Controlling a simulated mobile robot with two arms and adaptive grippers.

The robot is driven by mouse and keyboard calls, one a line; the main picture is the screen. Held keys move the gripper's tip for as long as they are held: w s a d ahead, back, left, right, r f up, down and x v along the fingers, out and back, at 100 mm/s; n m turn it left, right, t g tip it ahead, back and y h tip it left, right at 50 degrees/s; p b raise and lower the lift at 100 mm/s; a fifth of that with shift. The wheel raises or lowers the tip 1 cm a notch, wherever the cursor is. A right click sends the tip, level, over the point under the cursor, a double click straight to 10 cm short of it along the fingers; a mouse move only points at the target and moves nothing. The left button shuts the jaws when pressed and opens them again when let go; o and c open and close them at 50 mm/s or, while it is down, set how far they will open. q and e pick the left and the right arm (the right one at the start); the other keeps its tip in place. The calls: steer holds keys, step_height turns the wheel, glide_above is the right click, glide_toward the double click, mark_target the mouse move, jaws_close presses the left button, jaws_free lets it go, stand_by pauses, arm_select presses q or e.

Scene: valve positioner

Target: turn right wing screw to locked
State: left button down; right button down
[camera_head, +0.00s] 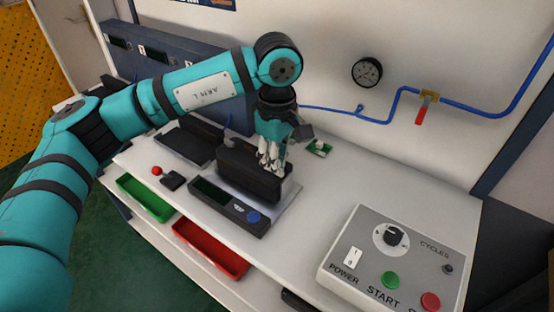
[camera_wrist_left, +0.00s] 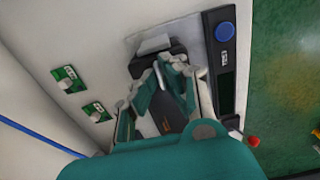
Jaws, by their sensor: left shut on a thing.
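A black block-shaped fixture (camera_head: 240,178) stands on a light plate in the middle of the bench. My left gripper (camera_head: 270,168) reaches down from above to the right part of this fixture, with its fingers closed in. In the left wrist view, the left gripper's fingertips (camera_wrist_left: 168,66) come together over the dark fixture (camera_wrist_left: 168,112). The right wing screw itself is hidden by the fingers, so its angle cannot be told. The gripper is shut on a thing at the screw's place. My right gripper is in neither view.
A display unit with a blue button (camera_head: 253,217) lies in front of the fixture. A control box (camera_head: 392,262) stands at right. Green (camera_head: 145,198) and red (camera_head: 211,248) bins sit along the front edge. Small green boards (camera_head: 320,148) lie behind. Bare bench lies right of the fixture.

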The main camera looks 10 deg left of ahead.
arm_select(q)
steer(key=shift+r, duration=0.1)
steer(key=c, duration=1.5)
jaws_free()
step_height(320, 180, up, 12)
